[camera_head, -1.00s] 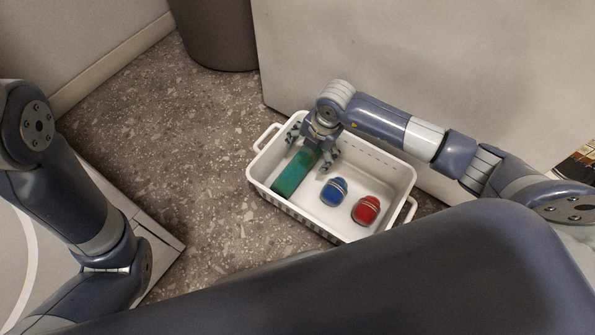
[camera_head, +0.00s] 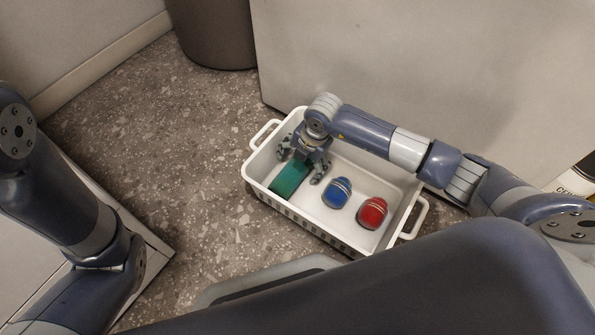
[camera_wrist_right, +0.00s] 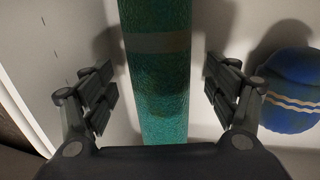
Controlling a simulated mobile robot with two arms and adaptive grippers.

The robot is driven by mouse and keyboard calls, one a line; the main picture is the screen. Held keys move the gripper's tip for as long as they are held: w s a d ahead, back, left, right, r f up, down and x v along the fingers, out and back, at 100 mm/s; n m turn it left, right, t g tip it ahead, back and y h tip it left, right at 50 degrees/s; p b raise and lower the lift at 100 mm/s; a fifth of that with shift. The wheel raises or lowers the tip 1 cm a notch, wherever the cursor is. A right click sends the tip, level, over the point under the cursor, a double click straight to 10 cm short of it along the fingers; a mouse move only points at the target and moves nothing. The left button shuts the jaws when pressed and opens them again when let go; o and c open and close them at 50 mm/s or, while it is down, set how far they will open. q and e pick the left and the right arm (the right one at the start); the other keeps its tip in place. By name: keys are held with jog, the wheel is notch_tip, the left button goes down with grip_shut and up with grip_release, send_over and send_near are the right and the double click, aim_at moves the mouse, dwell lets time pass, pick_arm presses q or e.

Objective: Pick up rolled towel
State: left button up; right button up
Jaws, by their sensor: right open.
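The rolled towel is a long green roll (camera_head: 289,178) lying in the left part of a white basket (camera_head: 318,233). My right gripper (camera_head: 301,170) is open over the towel, with a finger on each side of it. In the right wrist view the green towel (camera_wrist_right: 158,75) runs between the two open fingers (camera_wrist_right: 163,95), with gaps on both sides. The towel's far end is hidden under the gripper in the head view. My left arm shows at the left, but its gripper is out of view.
A blue roll (camera_head: 336,192) and a red roll (camera_head: 372,212) lie in the basket to the right of the towel. The blue roll also shows in the right wrist view (camera_wrist_right: 290,88). A white panel (camera_head: 420,70) stands behind the basket, and a grey bin (camera_head: 212,35) stands at the back.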

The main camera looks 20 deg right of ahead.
jog(key=c, duration=1.2)
jog(key=shift+r, duration=0.15)
